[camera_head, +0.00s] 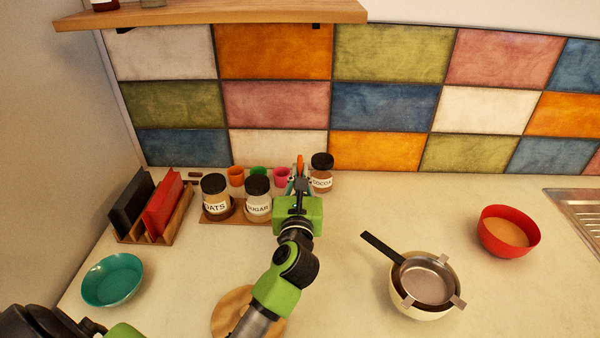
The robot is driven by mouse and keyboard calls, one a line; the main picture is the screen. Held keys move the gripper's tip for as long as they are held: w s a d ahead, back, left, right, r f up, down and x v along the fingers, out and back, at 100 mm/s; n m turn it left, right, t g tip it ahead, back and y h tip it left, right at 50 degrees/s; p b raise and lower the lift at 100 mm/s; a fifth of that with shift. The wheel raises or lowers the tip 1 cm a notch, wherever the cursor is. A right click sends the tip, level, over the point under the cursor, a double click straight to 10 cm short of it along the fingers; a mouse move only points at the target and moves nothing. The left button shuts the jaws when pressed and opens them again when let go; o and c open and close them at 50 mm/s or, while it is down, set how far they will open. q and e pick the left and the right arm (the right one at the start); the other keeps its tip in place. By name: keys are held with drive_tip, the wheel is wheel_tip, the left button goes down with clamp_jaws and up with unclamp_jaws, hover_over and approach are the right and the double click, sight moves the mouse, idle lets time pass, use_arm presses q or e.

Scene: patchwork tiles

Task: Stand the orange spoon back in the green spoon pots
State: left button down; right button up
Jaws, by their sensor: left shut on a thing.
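The orange spoon (300,162) shows as a small upright orange end at the tips of my left gripper (300,186). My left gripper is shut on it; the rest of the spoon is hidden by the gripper. It is near the back wall, between the pink pot and the cocoa jar. The green spoon pot (258,171) stands behind the sugar jar, to the left of the gripper, its lower part hidden. My right gripper is not in view.
An orange pot (236,176) and a pink pot (281,177) flank the green one. Jars of oats (215,190), sugar (258,193) and cocoa (321,180) stand close by. A strainer on a bowl (425,285) and a red bowl (508,232) are right. The back right counter is clear.

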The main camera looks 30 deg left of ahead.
use_arm(q)
drive_tip(key=c, duration=2.1)
unclamp_jaws()
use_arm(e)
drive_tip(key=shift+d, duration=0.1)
use_arm(q)
drive_tip(key=v, duration=1.2)
drive_tip(key=shift+r, duration=0.1)
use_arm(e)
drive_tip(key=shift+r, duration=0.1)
